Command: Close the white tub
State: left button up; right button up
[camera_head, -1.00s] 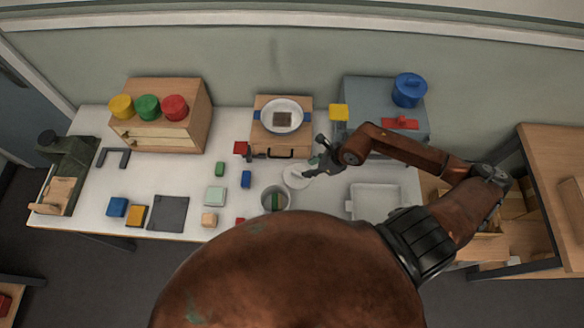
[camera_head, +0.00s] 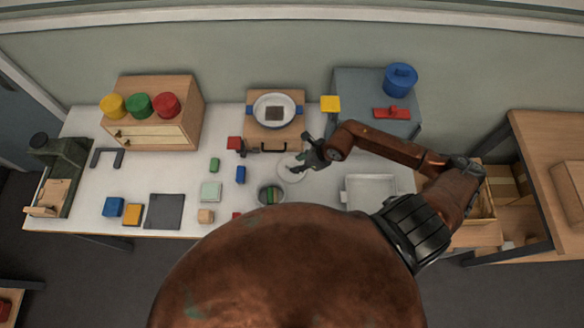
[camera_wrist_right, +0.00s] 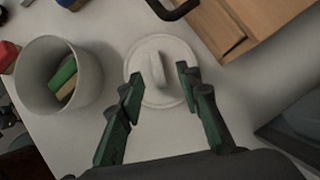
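The white tub (camera_head: 265,196) is a round open container near the front middle of the table. A green block and a tan block are inside it, seen in the right wrist view (camera_wrist_right: 30,92). A flat round white lid (camera_head: 285,176) lies on the table just behind and right of the tub. In the right wrist view the lid (camera_wrist_right: 170,96) has a raised bar handle (camera_wrist_right: 157,70) on top. My right gripper (camera_wrist_right: 159,84) is open, its fingers on either side of the lid, apart from the handle. My left gripper is not in view.
A wooden box with a black handle (camera_head: 271,149) stands behind the lid, a bowl (camera_head: 287,117) on top. A white tray (camera_head: 370,192) lies to the right. Small blocks, including a blue one (camera_head: 240,174), lie left of the tub. A grey box (camera_head: 355,85) stands behind my right arm.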

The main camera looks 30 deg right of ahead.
aim_at(293, 166)
jog(key=x, duration=0.3)
jog(key=shift+w+a+f, duration=0.1)
jog(key=shift+a+f, duration=0.05)
jog(key=shift+a, duration=0.05)
jog(key=shift+c, duration=0.4)
grip_shut()
